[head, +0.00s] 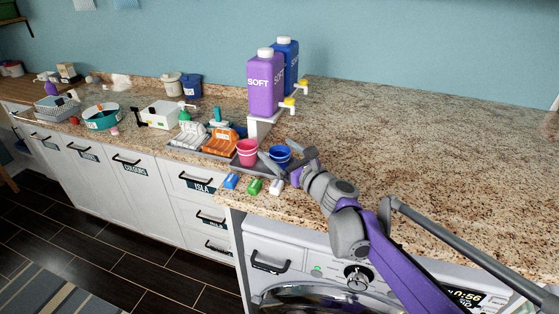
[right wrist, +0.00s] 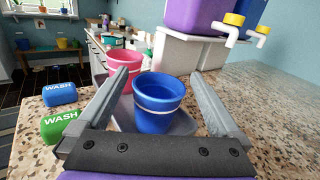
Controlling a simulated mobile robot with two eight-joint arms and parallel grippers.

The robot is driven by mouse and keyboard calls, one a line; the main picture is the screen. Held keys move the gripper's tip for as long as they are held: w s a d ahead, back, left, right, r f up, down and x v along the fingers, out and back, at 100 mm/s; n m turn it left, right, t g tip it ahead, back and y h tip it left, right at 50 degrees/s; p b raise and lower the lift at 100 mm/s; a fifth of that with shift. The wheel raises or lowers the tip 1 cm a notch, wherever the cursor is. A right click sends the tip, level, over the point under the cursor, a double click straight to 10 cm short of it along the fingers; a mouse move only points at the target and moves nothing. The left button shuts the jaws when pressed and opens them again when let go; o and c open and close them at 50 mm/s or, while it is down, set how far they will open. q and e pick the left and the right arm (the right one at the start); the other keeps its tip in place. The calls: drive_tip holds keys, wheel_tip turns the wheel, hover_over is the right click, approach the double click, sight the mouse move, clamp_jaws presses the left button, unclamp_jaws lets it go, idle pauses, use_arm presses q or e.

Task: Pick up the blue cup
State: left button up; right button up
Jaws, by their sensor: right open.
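The blue cup (head: 280,155) stands upright on a grey tray (head: 237,166) on the granite counter, to the right of a pink cup (head: 247,148). In the right wrist view the blue cup (right wrist: 159,100) shows between the two fingers of my right gripper (right wrist: 165,92), with a gap on each side. My right gripper (head: 287,160) is open and holds nothing. The pink cup (right wrist: 122,62) is behind the left finger in that view. My left gripper is not in view.
Purple (head: 264,85) and blue (head: 288,58) soft dispensers stand on a white stand (head: 262,124) behind the cups. An orange rack (head: 221,141) is left. The counter to the right is clear.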

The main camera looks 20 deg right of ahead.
drive_tip(key=shift+s, duration=0.1)
drive_tip(key=shift+c, duration=0.6)
drive_tip(key=c, duration=1.2)
drive_tip(key=shift+c, duration=0.2)
